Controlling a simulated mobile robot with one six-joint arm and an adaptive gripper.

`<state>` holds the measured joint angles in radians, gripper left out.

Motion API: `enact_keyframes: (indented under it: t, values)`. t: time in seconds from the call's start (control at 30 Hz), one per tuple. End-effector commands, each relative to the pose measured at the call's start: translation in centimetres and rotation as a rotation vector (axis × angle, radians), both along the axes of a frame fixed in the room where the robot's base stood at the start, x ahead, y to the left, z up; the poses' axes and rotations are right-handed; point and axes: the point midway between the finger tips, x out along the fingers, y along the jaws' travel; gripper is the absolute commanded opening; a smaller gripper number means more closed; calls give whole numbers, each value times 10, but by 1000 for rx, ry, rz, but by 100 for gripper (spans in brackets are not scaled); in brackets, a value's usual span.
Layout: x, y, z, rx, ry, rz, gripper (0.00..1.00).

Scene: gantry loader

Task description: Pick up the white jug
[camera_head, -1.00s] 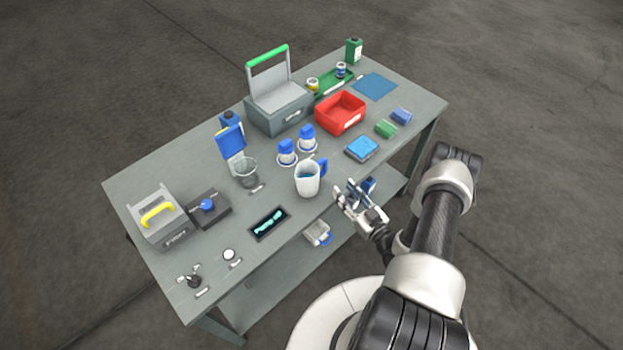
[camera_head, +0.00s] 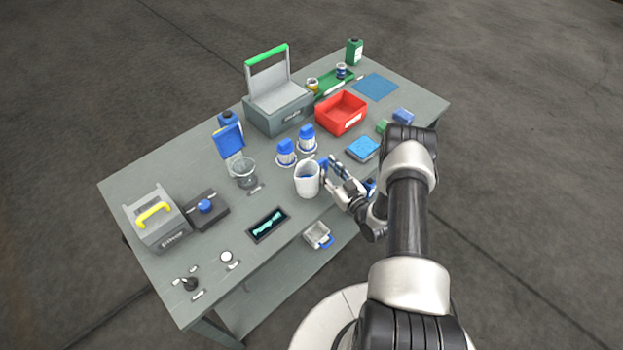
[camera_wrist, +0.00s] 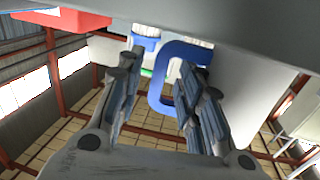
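The white jug (camera_head: 306,180) stands upright on the grey table, near its front edge, with its blue handle (camera_wrist: 168,88) toward my gripper. My gripper (camera_head: 332,170) is at the right side of the jug, beside the handle. In the wrist view my gripper (camera_wrist: 155,85) is open, with the blue handle between or just beyond its two fingers. The white body of the jug (camera_wrist: 240,80) shows behind the right finger. I cannot tell whether a finger touches the handle. In the head view the fingers partly cover the handle.
Two blue-capped white bottles (camera_head: 286,152) stand on coasters just behind the jug. A glass beaker (camera_head: 243,171) is to the left. A dark tray (camera_head: 268,224) lies front left.

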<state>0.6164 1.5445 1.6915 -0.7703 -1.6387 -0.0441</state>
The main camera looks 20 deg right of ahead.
Motion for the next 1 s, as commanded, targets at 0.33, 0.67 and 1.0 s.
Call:
enact_keyframes:
  t: [0.33, 0.67, 1.0]
  values:
    - [0, 0, 0, 0, 0, 0, 17]
    - [-1, 0, 0, 0, 0, 0, 0]
    - [-1, 0, 0, 0, 0, 0, 0]
